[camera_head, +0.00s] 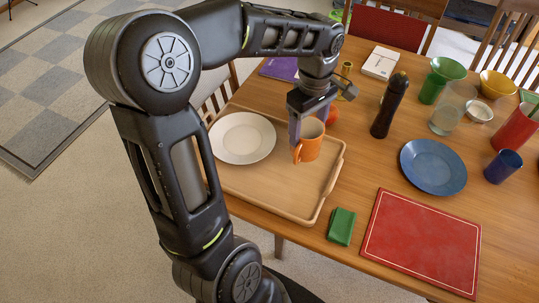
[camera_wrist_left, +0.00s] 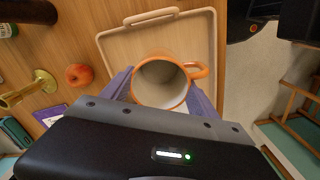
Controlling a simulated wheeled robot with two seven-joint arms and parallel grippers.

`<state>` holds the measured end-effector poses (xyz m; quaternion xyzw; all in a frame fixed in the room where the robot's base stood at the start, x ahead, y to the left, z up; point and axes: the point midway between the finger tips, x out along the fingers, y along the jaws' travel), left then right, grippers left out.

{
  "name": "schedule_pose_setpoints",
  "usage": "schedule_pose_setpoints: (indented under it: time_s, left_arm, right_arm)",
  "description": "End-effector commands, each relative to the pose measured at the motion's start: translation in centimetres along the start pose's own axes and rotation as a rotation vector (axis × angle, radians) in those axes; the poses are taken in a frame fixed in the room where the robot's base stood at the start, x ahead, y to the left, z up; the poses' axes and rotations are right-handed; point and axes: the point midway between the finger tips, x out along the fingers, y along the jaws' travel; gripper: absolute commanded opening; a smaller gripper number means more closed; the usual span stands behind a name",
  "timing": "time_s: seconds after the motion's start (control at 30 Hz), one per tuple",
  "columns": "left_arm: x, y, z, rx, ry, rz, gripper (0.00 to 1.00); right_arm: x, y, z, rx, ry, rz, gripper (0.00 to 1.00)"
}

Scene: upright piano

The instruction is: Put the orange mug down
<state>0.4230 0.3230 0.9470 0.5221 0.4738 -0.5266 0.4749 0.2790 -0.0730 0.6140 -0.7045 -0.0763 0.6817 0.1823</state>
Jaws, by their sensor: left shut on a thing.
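The orange mug (camera_head: 309,141) is upright, with its handle toward the lower left in the head view. My left gripper (camera_head: 306,122) is shut on it, with one finger on each side. In the left wrist view the mug (camera_wrist_left: 163,82) sits between the two purple-grey fingers, and its pale inside looks empty. The mug is over the wooden tray (camera_head: 285,208), right of the white plate (camera_head: 243,138). I cannot tell whether its base touches the tray. My right gripper is not in view.
A red apple (camera_head: 332,114) is behind the mug, and a dark bottle (camera_head: 389,106) stands to its right. A blue plate (camera_head: 433,166), a green block (camera_head: 341,226) and a red mat (camera_head: 422,243) lie right of the tray. The tray's front part is clear.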

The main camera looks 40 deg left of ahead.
Motion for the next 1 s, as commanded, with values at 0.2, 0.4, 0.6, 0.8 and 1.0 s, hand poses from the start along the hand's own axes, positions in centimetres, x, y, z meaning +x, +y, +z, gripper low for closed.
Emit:
schedule_pose_setpoints:
  time_s: [0.2,0.4,0.6,0.8,1.0]
  left_arm:
    - [3.3,-0.1,0.0,0.000,-0.001,-0.005,0.00]
    - [5.9,0.0,0.0,0.000,0.000,-0.002,0.00]
    - [6.0,0.0,0.0,0.000,0.001,0.000,0.00]
    - [6.8,0.0,0.0,-0.001,-0.001,-0.002,0.00]
    - [9.4,0.0,0.0,0.000,-0.001,-0.004,0.00]
  right_arm:
    - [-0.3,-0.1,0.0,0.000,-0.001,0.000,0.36]
    - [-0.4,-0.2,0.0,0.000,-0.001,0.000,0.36]
    - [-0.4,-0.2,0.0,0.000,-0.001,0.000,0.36]
    - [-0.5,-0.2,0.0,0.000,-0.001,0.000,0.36]
    - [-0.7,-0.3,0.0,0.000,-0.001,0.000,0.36]
